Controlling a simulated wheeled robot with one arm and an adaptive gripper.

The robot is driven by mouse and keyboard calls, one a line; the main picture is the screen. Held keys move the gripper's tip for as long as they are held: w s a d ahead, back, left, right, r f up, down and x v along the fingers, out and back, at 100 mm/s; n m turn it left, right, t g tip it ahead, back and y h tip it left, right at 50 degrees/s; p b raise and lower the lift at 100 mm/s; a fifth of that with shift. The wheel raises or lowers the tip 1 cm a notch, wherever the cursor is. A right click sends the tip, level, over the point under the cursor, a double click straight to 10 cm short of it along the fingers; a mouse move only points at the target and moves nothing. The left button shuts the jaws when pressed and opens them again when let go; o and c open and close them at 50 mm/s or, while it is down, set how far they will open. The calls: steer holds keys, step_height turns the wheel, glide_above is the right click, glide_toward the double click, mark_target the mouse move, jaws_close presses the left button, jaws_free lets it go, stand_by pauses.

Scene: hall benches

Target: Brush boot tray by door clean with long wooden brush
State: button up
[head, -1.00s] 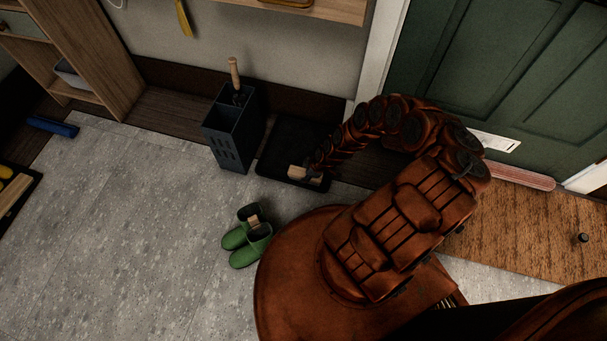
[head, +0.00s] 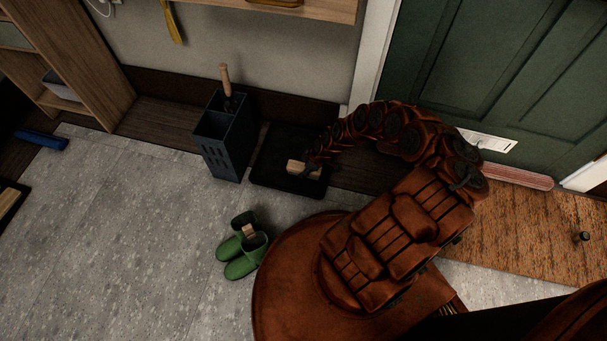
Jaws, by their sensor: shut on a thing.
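The black boot tray (head: 279,148) lies on the floor against the wall, left of the green door. My gripper (head: 312,166) is low over its right part, with its fingers small and dark in this view. It is shut on a pale wooden block-like piece, which looks like the wooden brush (head: 298,166). The brush is at or just above the tray, towards its front right. Its bristles and most of its length are hidden, so I cannot tell if it touches the tray. I see no clear dirt on the dark tray.
A dark stand (head: 223,145) holding a wooden-handled tool (head: 225,80) is close left of the tray. Green clogs (head: 243,247) stand on the floor in front. A brown doormat (head: 530,230) lies before the door (head: 500,75). Grey floor (head: 130,230) at left is clear.

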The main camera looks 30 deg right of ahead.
steer(key=shift+w+d+f+b, duration=0.2)
steer(key=shift+w+d+b, duration=0.65)
steer(key=shift+w+d, duration=0.45)
steer(key=shift+w+d+r+b, duration=0.1)
steer(key=shift+w+d+b, duration=0.6)
steer(key=shift+w+d, duration=0.75)
steer(key=shift+r, duration=0.1)
step_height(320, 180, up, 6)
steer(key=p, duration=0.6)
step_height(320, 180, up, 3)
steer(key=p, duration=0.3)
steer(key=shift+s, duration=0.15)
